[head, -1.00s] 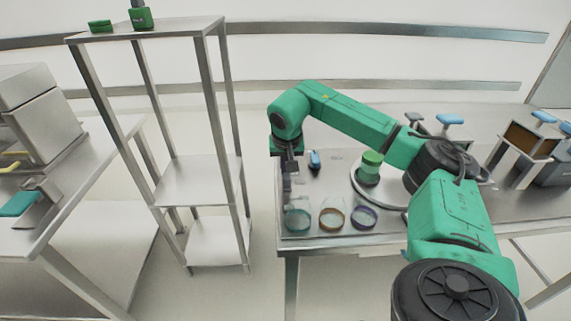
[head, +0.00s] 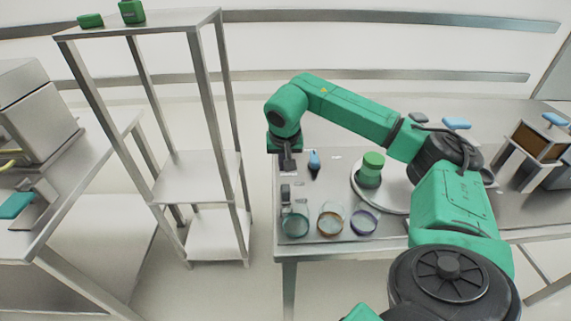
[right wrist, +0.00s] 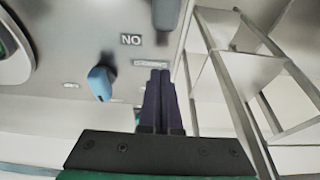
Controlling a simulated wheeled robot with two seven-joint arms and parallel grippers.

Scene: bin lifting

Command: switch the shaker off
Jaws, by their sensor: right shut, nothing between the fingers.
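The shaker appears to be the round pale platform (head: 398,203) on the table, with a green-lidded jar (head: 371,172) standing on it. Its rim shows at the top left of the right wrist view (right wrist: 30,65). A dark grey block (head: 285,193), perhaps the switch, stands near the table's left edge; it also shows in the right wrist view (right wrist: 165,12). Beside it is a label (right wrist: 131,39) reading "NO", perhaps "ON" upside down. My right gripper (head: 288,168) is shut and empty, behind the block and apart from it. My left gripper is out of view.
A blue-topped object (head: 314,161) is close to the right gripper, also in the right wrist view (right wrist: 100,82). A metal shelf rack (head: 197,177) stands to the left across a gap.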

